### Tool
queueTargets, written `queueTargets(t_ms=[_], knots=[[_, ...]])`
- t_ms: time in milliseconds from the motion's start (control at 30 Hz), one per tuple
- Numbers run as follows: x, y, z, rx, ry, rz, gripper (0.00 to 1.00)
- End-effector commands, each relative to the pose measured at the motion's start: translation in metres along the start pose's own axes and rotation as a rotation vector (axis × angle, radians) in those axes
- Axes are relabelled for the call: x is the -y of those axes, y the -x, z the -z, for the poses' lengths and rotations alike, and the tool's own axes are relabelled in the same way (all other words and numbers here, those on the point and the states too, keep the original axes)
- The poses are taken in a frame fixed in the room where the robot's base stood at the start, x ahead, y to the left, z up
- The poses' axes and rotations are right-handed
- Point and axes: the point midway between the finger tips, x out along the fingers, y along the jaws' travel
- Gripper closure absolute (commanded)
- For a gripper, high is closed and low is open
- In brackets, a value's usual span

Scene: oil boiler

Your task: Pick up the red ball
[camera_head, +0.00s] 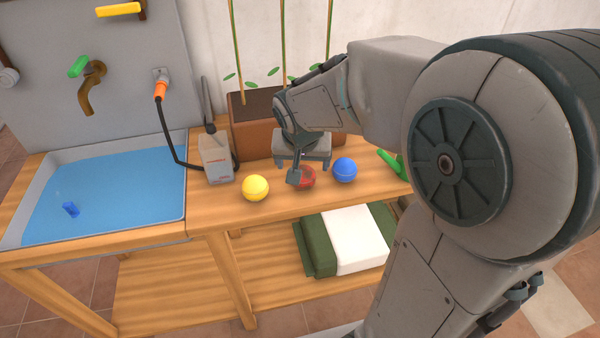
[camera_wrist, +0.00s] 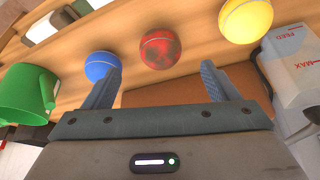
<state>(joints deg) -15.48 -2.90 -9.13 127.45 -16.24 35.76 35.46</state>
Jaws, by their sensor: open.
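The red ball (camera_head: 306,180) lies on the wooden bench between the yellow ball (camera_head: 255,188) and the blue ball (camera_head: 345,170). My gripper (camera_head: 300,175) is over the bench at the red ball and hides part of it in the head view. In the wrist view the red ball (camera_wrist: 160,49) is ahead of the gap between my two open fingers (camera_wrist: 163,80), which are empty. There the blue ball (camera_wrist: 101,66) is close to the left finger's tip, and the yellow ball (camera_wrist: 246,18) is farther off to the right. I cannot tell whether a finger touches a ball.
A brown planter (camera_head: 250,136) stands behind my gripper. A white container (camera_head: 216,160) stands left of it, and a green object (camera_head: 391,162) is right of the blue ball. A blue basin (camera_head: 110,195) fills the bench's left. Folded cloths (camera_head: 345,240) lie on the lower shelf.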

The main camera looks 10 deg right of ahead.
Motion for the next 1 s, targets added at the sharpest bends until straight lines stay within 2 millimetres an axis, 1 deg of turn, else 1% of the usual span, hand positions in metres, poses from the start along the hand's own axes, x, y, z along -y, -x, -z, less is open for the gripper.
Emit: queueTargets(t_ms=[33, 100, 200, 467, 700, 800, 1000], knots=[[0.0, -0.012, -0.001, 0.005, 0.001, -0.003, 0.19], [-0.001, -0.023, -0.001, 0.004, 0.0, -0.002, 0.19], [0.0, -0.036, -0.001, 0.002, 0.0, -0.001, 0.19], [0.0, -0.051, -0.001, 0.003, 0.001, -0.001, 0.19], [0.0, -0.083, 0.0, 0.003, 0.001, -0.001, 0.19], [0.0, -0.091, 0.0, 0.001, 0.0, 0.0, 0.19], [0.0, -0.096, 0.0, 0.0, 0.0, 0.001, 0.19]])
